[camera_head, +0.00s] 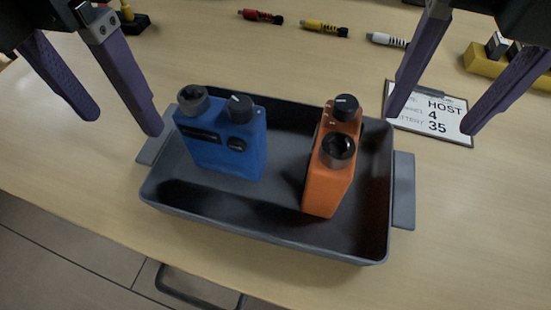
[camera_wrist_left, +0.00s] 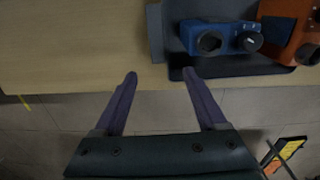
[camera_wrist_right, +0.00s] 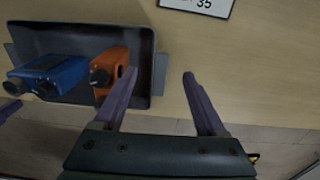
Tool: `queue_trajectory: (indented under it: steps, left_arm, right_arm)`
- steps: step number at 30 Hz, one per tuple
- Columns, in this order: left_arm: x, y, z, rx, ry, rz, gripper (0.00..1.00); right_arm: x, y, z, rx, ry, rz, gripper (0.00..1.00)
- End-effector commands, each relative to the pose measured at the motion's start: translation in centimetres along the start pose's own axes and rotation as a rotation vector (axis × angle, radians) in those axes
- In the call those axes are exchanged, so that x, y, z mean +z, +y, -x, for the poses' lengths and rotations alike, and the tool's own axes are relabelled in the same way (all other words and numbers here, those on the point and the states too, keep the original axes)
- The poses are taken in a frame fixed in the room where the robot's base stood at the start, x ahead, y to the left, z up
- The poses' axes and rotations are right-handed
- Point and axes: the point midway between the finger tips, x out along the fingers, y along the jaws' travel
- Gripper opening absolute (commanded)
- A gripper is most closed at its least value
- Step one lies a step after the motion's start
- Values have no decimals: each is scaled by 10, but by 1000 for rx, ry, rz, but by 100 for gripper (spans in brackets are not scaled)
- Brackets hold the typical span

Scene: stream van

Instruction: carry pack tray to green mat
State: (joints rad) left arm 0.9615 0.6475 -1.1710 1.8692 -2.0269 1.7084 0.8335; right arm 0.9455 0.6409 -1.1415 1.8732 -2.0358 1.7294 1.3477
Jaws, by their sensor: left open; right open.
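The dark grey pack tray (camera_head: 260,232) sits on the wooden table, with a flat handle tab at each short end. A blue pack (camera_head: 230,140) stands in its left part and an orange pack (camera_head: 330,170) in its right part. My left gripper (camera_head: 122,125) is open and empty above the table by the tray's left handle (camera_head: 153,150). My right gripper (camera_head: 428,122) is open and empty, above and beyond the tray's right handle (camera_head: 403,190). The tray also shows in the left wrist view (camera_wrist_left: 240,69) and the right wrist view (camera_wrist_right: 146,62). I see no green mat.
A clipboard card reading HOST 4 35 (camera_head: 430,112) lies right of the tray. Red (camera_head: 260,16), yellow (camera_head: 325,28) and white (camera_head: 387,40) connectors lie at the back. A yellow block (camera_head: 485,60) stands at far right. The table's front edge is close to the tray.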

Motion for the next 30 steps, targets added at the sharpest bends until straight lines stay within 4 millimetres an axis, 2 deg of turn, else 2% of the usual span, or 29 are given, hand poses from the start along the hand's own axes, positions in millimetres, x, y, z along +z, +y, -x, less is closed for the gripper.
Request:
queue_trajectory:
  steps: [9, 15, 21, 29, 30]
  left_arm:
    - [-1, 0, -53, -1, 4, 0, 74]
    - [-1, -1, -80, -1, 2, -1, 74]
    - [0, -1, -91, -1, 0, -2, 74]
    - [0, -1, -92, -1, -1, -2, 74]
    - [0, -1, -92, -1, -1, -2, 71]
  right_arm:
    - [-1, 0, -53, -2, 4, -1, 74]
    - [-1, 0, -80, -1, 3, -1, 74]
    - [-1, 0, -92, 0, 1, 1, 74]
    - [0, 0, -92, 0, 1, 1, 74]
    - [0, 0, -92, 0, 1, 1, 70]
